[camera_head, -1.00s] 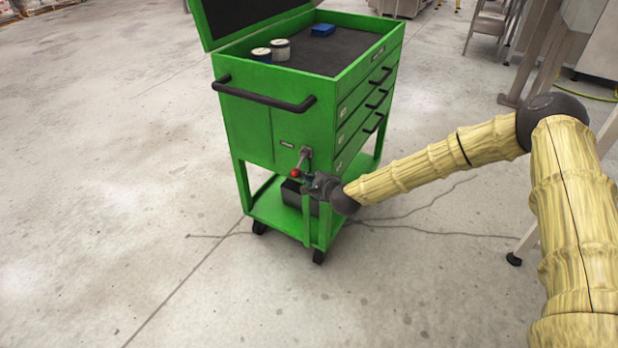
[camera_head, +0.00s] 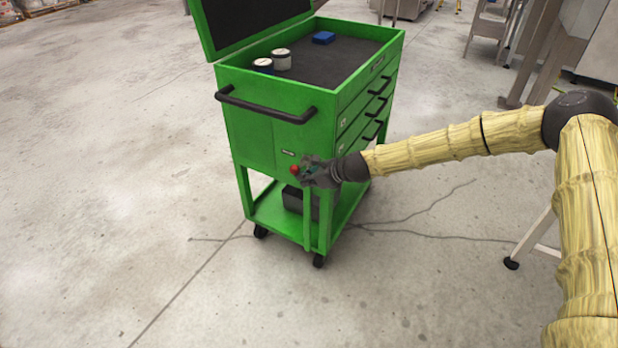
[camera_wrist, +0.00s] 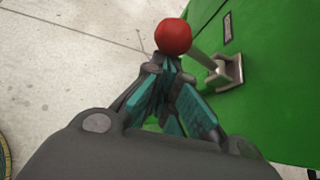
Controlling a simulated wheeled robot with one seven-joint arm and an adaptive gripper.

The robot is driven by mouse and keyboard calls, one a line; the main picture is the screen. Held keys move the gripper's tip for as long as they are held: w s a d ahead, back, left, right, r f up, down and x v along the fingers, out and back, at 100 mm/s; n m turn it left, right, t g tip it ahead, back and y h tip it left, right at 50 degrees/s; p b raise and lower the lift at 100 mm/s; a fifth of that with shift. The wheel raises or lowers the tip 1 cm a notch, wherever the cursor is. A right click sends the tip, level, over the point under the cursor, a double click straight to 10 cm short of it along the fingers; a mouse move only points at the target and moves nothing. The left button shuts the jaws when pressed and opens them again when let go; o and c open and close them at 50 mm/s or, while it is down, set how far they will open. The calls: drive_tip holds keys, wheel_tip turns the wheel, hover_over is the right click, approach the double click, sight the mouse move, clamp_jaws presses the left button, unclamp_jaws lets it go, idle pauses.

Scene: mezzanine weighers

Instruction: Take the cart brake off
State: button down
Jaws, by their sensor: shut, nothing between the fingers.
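The green tool cart (camera_head: 262,142) stands upright on the floor in the head view. Its brake lever has a red ball knob (camera_head: 295,169), large in the wrist view (camera_wrist: 173,37), and a grey metal bracket (camera_wrist: 226,72) on the cart's green panel. The lever's bar runs from the bracket toward the knob, which stands out from the panel. My gripper (camera_head: 304,171) is shut and empty. Its fingertips (camera_wrist: 171,62) are right at the knob's near side, seeming to touch it. In the head view my gripper hides the bracket.
A black push handle (camera_head: 266,108) runs across the cart above the lever. Two tins (camera_head: 281,60) and a blue box (camera_head: 324,38) sit on the cart's top. A dark box (camera_head: 294,199) lies on the lower shelf. The floor to the left is clear.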

drive_tip(key=r+m+g+y+p, duration=0.1)
drive_tip(key=r+p, duration=0.1)
drive_tip(key=p, duration=0.1)
drive_tip(key=shift+d+g, duration=0.1)
drive_tip(key=shift+g, duration=0.3)
drive_tip(key=shift+w+m, duration=0.1)
drive_tip(key=shift+m, duration=0.2)
drive_tip(key=p+v, duration=0.5)
drive_tip(key=v, duration=0.5)
drive_tip(key=shift+p, duration=0.4)
drive_tip(key=shift+f, duration=0.1)
